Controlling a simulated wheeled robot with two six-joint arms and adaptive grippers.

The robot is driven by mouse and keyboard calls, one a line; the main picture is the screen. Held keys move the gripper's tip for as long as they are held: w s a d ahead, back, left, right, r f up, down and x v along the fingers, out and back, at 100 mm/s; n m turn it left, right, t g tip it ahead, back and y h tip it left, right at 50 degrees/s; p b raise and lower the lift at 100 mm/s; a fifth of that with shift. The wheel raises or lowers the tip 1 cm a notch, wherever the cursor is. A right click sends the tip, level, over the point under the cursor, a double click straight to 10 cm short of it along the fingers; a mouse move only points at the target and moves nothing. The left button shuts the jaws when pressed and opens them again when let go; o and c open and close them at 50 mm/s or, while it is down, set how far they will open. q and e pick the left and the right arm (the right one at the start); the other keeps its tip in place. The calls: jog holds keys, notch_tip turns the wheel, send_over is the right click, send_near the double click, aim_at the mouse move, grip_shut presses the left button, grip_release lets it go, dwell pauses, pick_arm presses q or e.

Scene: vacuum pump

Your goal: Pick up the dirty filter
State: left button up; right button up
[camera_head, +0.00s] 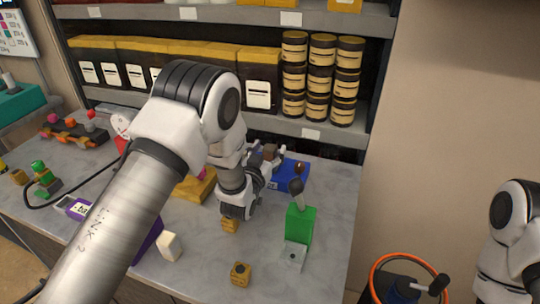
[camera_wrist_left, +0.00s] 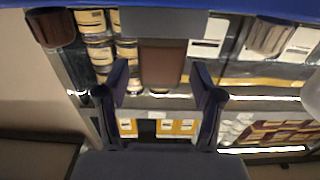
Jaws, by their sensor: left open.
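A brown block (camera_head: 270,151), which looks like the dirty filter, shows between the fingers of my left gripper (camera_head: 267,156), above the bench. In the left wrist view the same brown block (camera_wrist_left: 162,62) sits between the two dark fingers of the left gripper (camera_wrist_left: 160,80), with a visible gap on each side. The left gripper is open around the block and not closed on it. The gripper hides what supports the block. My right arm shows at the right edge, but its gripper is out of view.
A blue box (camera_head: 291,176) stands beside the left gripper. A green device with a lever (camera_head: 299,224) is to its right. Small yellow blocks (camera_head: 240,274) lie near the front. Shelves with stacked jars (camera_head: 321,79) rise behind.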

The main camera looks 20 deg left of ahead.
pick_arm(q)
jog(key=shift+s, duration=0.1)
jog(key=c, duration=1.3)
jog(key=shift+o, duration=0.2)
jog(key=shift+r, duration=0.1)
